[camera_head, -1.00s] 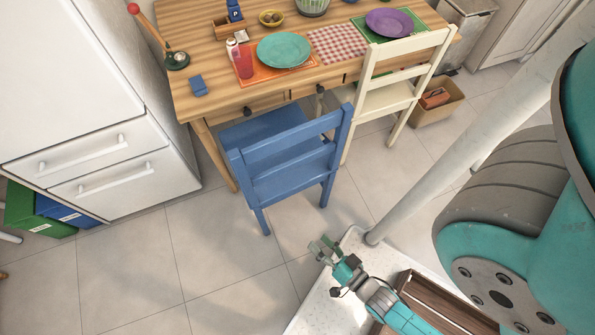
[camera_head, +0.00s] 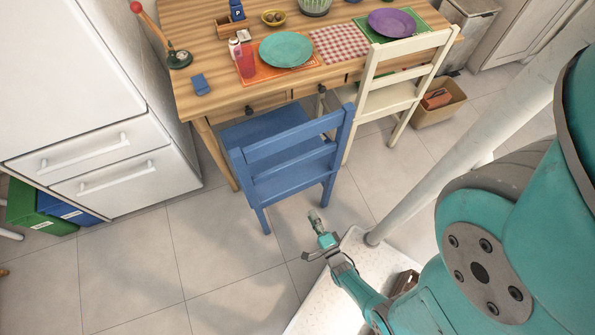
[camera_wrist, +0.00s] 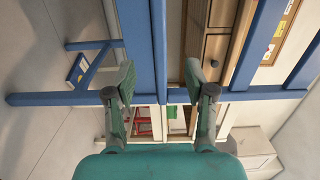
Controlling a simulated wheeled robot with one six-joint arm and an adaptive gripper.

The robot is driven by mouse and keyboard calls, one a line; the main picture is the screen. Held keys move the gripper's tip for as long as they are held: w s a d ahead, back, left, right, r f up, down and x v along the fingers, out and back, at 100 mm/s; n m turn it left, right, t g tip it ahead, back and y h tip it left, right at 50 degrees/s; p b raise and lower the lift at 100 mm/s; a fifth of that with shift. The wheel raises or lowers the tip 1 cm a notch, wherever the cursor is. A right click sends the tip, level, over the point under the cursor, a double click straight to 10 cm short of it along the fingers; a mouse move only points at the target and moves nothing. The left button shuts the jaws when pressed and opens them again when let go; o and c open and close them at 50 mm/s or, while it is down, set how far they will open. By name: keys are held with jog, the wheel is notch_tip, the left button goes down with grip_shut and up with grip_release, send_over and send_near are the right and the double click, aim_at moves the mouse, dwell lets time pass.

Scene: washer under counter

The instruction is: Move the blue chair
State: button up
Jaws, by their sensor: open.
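The blue chair (camera_head: 288,160) stands at the front left side of the wooden table, its back towards me and its seat partly under the tabletop. My gripper (camera_head: 315,221) is low in front of the chair, near its right rear leg, and looks apart from it. In the wrist view my gripper (camera_wrist: 160,84) has its two fingers spread wide with nothing held. A bar of the blue chair (camera_wrist: 146,32) crosses the space between the fingers from top to bottom, beyond the tips. The chair's far legs are hidden in the head view.
A cream chair (camera_head: 390,95) stands just right of the blue chair. The table (camera_head: 215,60) holds plates and small items. A cardboard box (camera_head: 440,108) is on the floor at right, a white cabinet (camera_head: 120,150) at left. The floor (camera_head: 220,245) in front is clear.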

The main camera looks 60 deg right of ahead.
aim_at(297, 188)
jog(key=x, duration=1.4)
jog(key=shift+w+d, duration=0.2)
jog(key=shift+w, duration=0.15)
grip_shut()
